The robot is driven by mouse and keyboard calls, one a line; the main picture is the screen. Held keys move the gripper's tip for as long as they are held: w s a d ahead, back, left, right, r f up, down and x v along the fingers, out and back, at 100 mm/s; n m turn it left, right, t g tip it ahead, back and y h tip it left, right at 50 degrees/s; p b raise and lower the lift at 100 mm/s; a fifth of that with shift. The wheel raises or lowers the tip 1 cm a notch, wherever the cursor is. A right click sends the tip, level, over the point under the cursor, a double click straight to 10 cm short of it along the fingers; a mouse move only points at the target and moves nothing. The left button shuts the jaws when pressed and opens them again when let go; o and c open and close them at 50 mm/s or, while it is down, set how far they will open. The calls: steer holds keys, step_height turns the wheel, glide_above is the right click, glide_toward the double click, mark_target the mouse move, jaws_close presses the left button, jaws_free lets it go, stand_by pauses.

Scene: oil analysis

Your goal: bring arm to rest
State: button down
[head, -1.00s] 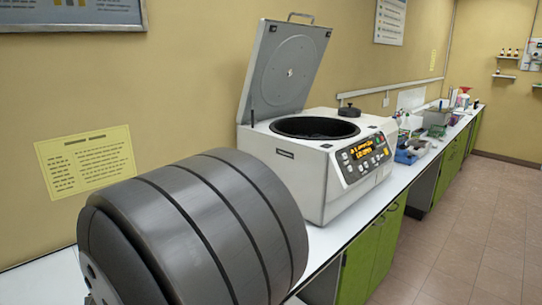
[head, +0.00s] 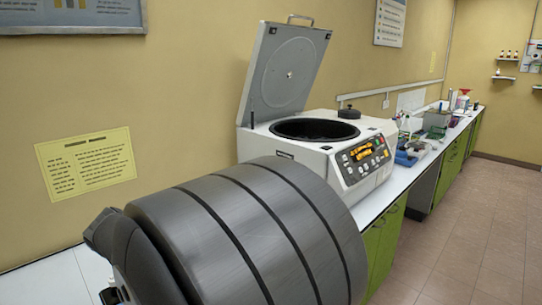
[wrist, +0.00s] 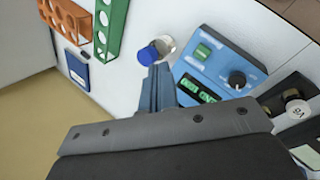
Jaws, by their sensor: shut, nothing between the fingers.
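My gripper (wrist: 158,82) shows in the wrist view with its blue-grey fingers together and nothing between them. It points toward the white bench top (wrist: 125,75), and I cannot tell its exact height above it. In the head view a large dark grey part of my own arm fills the lower middle, and my gripper cannot be made out there.
A blue device (wrist: 215,70) with a knob and display, a blue-capped container (wrist: 150,54), a green rack (wrist: 110,25) and an orange rack (wrist: 68,18) lie near the fingers. A centrifuge (head: 325,160) with raised lid (head: 285,70) stands behind my arm.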

step_height(320, 180, up, 5)
steer(key=a+m+g+y, duration=0.25)
steer(key=m+g, duration=0.25)
steer(key=m, duration=0.3)
step_height(320, 180, down, 10)
step_height(320, 180, up, 8)
steer(key=shift+s+d+r, duration=0.15)
steer(key=shift+d+r, duration=0.05)
steer(key=shift+d, duration=0.05)
stand_by(4.7)
